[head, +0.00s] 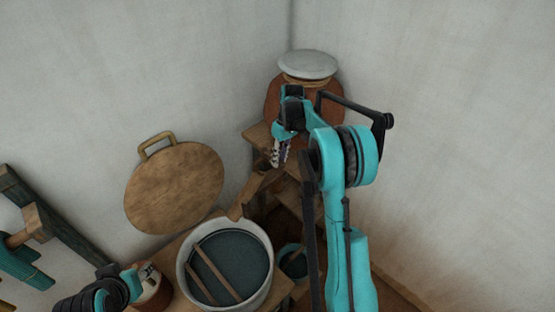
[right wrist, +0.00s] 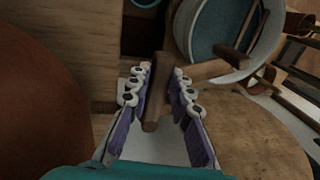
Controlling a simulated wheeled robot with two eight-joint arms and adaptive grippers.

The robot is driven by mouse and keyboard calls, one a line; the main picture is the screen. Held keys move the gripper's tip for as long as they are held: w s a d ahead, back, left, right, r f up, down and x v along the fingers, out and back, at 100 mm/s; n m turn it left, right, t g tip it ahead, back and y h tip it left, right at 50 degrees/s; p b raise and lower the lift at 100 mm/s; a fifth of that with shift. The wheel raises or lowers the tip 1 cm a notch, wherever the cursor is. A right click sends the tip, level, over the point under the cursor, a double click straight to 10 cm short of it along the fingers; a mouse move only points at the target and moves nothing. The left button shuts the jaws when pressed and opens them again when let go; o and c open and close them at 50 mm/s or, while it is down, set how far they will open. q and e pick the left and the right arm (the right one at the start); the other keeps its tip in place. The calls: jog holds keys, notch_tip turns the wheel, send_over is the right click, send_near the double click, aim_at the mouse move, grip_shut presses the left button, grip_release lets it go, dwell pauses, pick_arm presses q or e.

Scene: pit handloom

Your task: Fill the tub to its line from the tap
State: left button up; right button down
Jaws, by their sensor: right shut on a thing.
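The large pale-rimmed round tub (head: 267,247) stands at the lower middle, holding dark blue-green liquid (head: 235,255); I cannot make out a fill line. Its rim also shows in the right wrist view (right wrist: 190,50). A big brown jar (head: 272,100) stands behind on a wooden stand. A wooden spout (head: 250,194) slopes down from the jar's side toward the tub. My right gripper (head: 279,153) is at the jar's front, shut on a wooden tap handle (right wrist: 153,105), seen between its fingers in the wrist view. My left gripper (head: 146,272) is at lower left, its fingers unclear.
A pale dish (head: 308,64) covers the jar. A round wooden lid (head: 175,188) with a handle leans on the wall. Two sticks (head: 216,272) lie across the tub. A small dark vessel (head: 294,262) stands right of the tub. Walls close in behind and at right.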

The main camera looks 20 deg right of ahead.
jog(key=shift+d, duration=0.1)
dwell(0.4)
jog(key=c, duration=1.3)
grip_release()
jog(key=shift+w, duration=0.1)
jog(key=shift+c, duration=0.2)
notch_tip(320, 180, up, 12)
jog(key=d, duration=0.2)
jog(key=shift+w+d, duration=0.15)
jog(key=shift+w, duration=0.25)
jog(key=shift+f, duration=0.1)
